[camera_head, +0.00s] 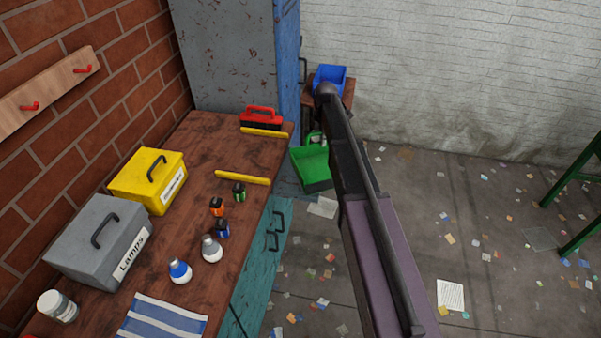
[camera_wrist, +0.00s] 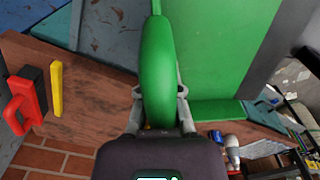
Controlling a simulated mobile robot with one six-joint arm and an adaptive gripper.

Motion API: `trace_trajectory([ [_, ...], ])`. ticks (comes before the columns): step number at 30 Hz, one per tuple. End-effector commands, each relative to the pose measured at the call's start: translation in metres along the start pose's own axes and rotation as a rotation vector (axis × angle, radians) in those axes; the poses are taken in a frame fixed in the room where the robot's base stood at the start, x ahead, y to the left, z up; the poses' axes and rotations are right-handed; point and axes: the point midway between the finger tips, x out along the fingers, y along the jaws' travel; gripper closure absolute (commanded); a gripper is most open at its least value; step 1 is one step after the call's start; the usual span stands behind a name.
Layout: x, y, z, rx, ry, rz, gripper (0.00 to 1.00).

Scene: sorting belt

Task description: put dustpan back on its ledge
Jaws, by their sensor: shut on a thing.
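The green dustpan (camera_head: 313,165) hangs in the air just off the right edge of the workbench, left of my arm. My gripper (camera_wrist: 160,95) is shut on the dustpan's green handle (camera_wrist: 157,60), one finger on each side; the pan (camera_wrist: 220,45) fills the upper right of the wrist view. In the head view the gripper is mostly hidden behind my arm. Two yellow strips lie on the brown bench top (camera_head: 190,150): one (camera_head: 264,133) in front of a red brush (camera_head: 261,117), one (camera_head: 242,177) nearer. I cannot tell for certain which part is the ledge.
A yellow box (camera_head: 148,180), a grey box labelled Lamps (camera_head: 100,240), bulbs and small batteries stand on the bench. The bench top between the two yellow strips is clear. A blue bin (camera_head: 330,77) stands beyond my arm. Paper scraps litter the floor.

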Motion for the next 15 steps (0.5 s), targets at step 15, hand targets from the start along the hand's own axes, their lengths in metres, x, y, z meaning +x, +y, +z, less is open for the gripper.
trace_trajectory([
  [15,0.002,-0.001,0.014,0.064,0.0,0.0,1.0],
])
